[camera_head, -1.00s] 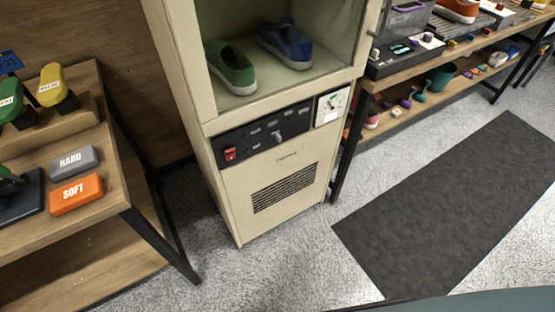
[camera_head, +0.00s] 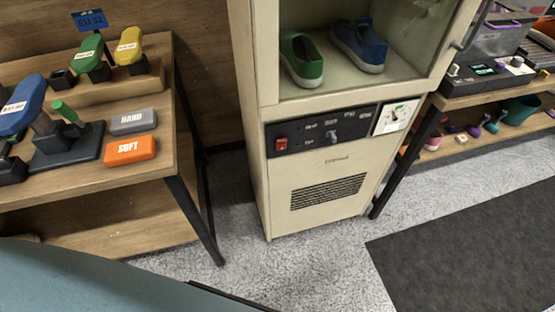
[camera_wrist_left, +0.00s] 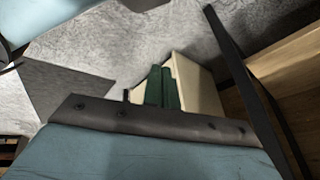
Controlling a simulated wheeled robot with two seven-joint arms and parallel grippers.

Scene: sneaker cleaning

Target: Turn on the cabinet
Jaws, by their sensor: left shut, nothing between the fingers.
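The cream cabinet (camera_head: 318,205) stands upright in the middle of the head view. Its dark control panel (camera_head: 308,129) has a red switch (camera_head: 281,145) at the left and a knob (camera_head: 331,136) near the middle. A green shoe (camera_head: 302,60) and a blue shoe (camera_head: 360,46) sit in its upper compartment. In the left wrist view my left gripper (camera_wrist_left: 162,86) shows as two dark green fingers, shut and empty. A cream block-like shape, probably the cabinet (camera_wrist_left: 197,88), lies beyond them. Neither gripper shows in the head view.
A wooden table (camera_head: 55,198) at the left holds a grey HARD block (camera_head: 133,121), an orange SOFT block (camera_head: 130,151) and shoe forms. A shelf (camera_head: 452,148) stands at the right. A dark mat (camera_head: 470,260) lies on the floor at the lower right.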

